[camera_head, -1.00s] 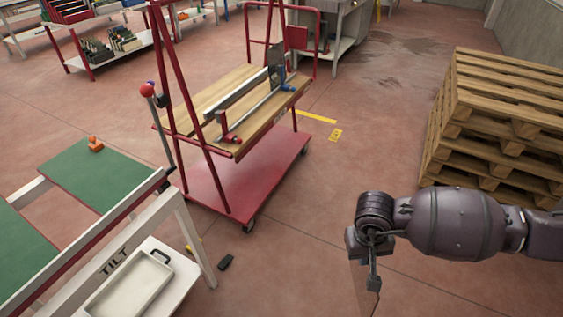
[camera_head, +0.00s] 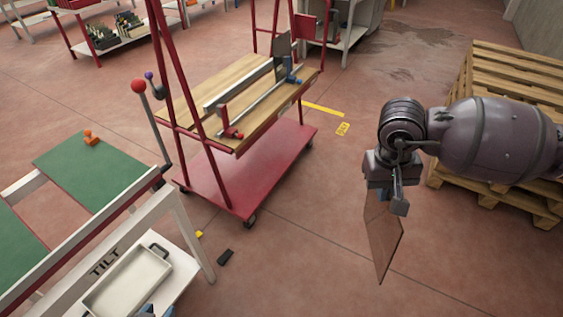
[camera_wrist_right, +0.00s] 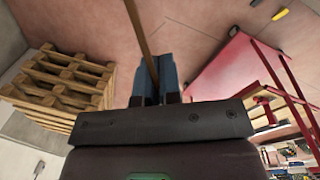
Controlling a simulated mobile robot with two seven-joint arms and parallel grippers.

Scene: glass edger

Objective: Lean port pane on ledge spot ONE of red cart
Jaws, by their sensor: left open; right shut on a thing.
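My right gripper (camera_head: 384,186) is shut on a thin, see-through brownish pane (camera_head: 381,240), which hangs down over open floor. In the right wrist view the pane (camera_wrist_right: 138,30) shows edge-on between the blue fingers (camera_wrist_right: 156,78). The red cart (camera_head: 225,185) stands to the left of the pane, well apart from it. Its wooden ledge (camera_head: 180,104) carries a metal rail, a red clamp (camera_head: 230,133) and a blue clamp (camera_head: 293,80). I cannot read a spot marking. Blue tips of my left gripper (camera_head: 158,312) barely show at the bottom edge, open.
Stacked wooden pallets (camera_head: 505,90) stand at the right. A green-topped tilt table (camera_head: 95,170) with a pale tray (camera_head: 128,283) is at the left. A dark block (camera_head: 225,257) lies on the floor. Floor between cart and pane is clear.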

